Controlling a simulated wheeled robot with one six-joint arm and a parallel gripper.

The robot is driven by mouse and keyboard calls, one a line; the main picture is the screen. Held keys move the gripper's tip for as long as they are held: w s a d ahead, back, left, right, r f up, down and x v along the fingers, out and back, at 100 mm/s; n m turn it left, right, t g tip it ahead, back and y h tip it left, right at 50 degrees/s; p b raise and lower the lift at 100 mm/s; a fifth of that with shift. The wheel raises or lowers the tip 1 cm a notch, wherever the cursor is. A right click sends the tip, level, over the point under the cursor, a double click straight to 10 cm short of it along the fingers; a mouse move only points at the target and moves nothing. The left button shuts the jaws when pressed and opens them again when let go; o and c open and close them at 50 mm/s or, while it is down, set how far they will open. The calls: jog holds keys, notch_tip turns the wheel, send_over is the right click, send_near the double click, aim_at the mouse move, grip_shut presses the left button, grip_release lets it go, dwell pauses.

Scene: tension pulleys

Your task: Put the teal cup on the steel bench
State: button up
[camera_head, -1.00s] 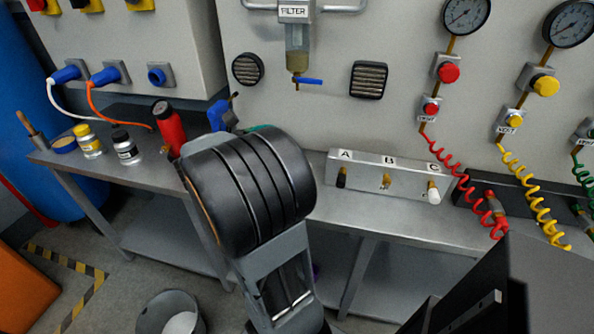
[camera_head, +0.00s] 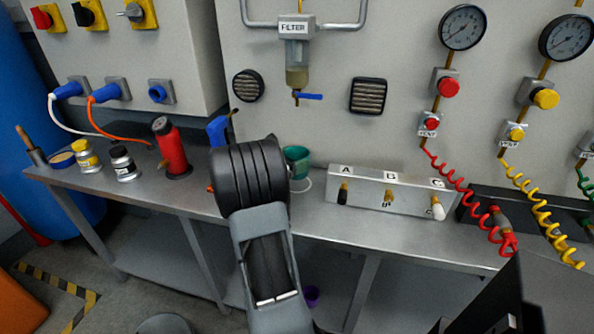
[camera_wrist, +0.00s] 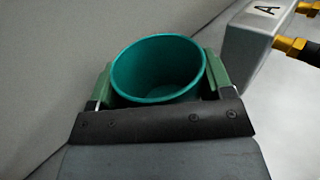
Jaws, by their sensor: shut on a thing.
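The teal cup (camera_head: 297,160) shows just right of my arm's black wrist, over the back of the steel bench (camera_head: 190,193). In the wrist view the teal cup (camera_wrist: 158,68) is upright or nearly so, open end up, between the two green fingers of my gripper (camera_wrist: 158,82). My gripper is shut on the cup. In the head view my wrist mostly hides the fingers. A pale round mark shows on the bench just below the cup; I cannot tell whether the cup's base touches the bench.
A metal block with A, B and C fittings (camera_head: 388,192) stands right of the cup. A red bottle (camera_head: 170,147), a blue tool (camera_head: 217,131) and small jars (camera_head: 122,163) stand left. The wall with the filter (camera_head: 296,60) rises behind. Coiled hoses (camera_head: 548,213) hang at the right.

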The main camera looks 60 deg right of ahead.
jog(key=shift+d+f, duration=0.25)
jog(key=shift+f, duration=0.05)
jog(key=shift+d+f+b, duration=0.2)
jog(key=shift+f+b, duration=0.15)
jog(key=shift+f, duration=1.4)
jog(key=shift+f, duration=0.15)
jog(key=o, duration=0.9)
